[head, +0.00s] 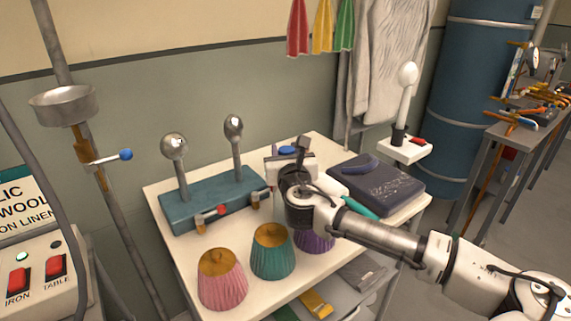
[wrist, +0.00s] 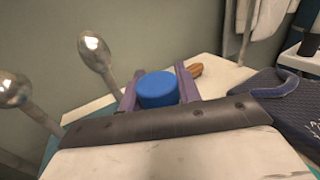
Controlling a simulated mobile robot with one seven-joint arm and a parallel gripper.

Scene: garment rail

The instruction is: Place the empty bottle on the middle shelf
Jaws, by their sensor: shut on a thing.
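My gripper (head: 288,158) is over the back part of the white table top (head: 205,258), behind the lamp-like cones. In the wrist view its two purple fingers (wrist: 158,88) are shut on either side of a round blue cap, which I take to be the top of the bottle (wrist: 158,90). A bit of blue also shows at the gripper in the head view, the bottle (head: 286,150). Its body is hidden, so I cannot tell whether it touches the table. A lower shelf (head: 340,288) shows partly under the table top, mostly hidden by the top and my arm.
A teal stand with two metal knobs (head: 205,203) is left of my gripper. Pink (head: 222,280), teal (head: 271,252) and purple cones line the front. A yellow item (head: 315,303) lies on the lower shelf.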

